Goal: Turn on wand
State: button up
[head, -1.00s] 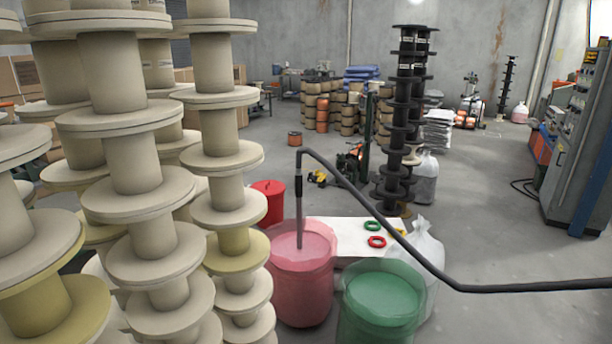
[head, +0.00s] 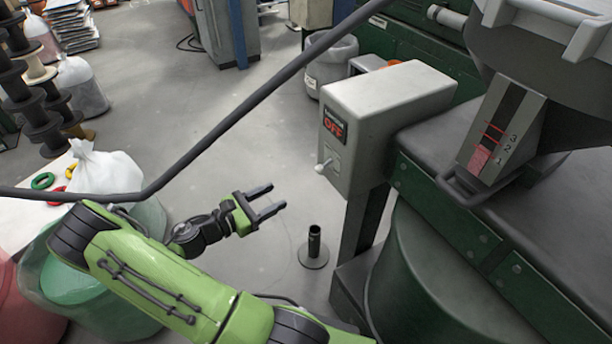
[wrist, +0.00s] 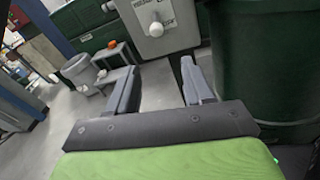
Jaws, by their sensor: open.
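A grey switch box (head: 392,105) stands at the right of the head view. Its dark label (head: 335,126) shows a red OFF. A small white toggle switch (head: 322,168) sticks out below the label. In the wrist view, the toggle's round knob (wrist: 156,30) is ahead, above the space between the fingers. My gripper (head: 278,197) is open and empty, left of and apart from the switch box; it also shows in the wrist view (wrist: 160,68). A grey hose (head: 235,115) runs diagonally across the head view; the wand end is out of view.
A green machine (head: 440,215) with a grey top and a round green drum (head: 425,280) stands right of the box. A dark post (head: 314,245) on a round base stands on the floor below my gripper. A green bucket (head: 75,275) is at lower left.

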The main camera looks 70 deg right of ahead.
aim_at(320, 168)
jog(key=shift+n+h, duration=0.4)
jog(key=shift+h, duration=0.1)
jog(key=b+x, duration=0.3)
jog(key=x, duration=1.3)
jog(key=shift+d, duration=0.1)
grip_shut()
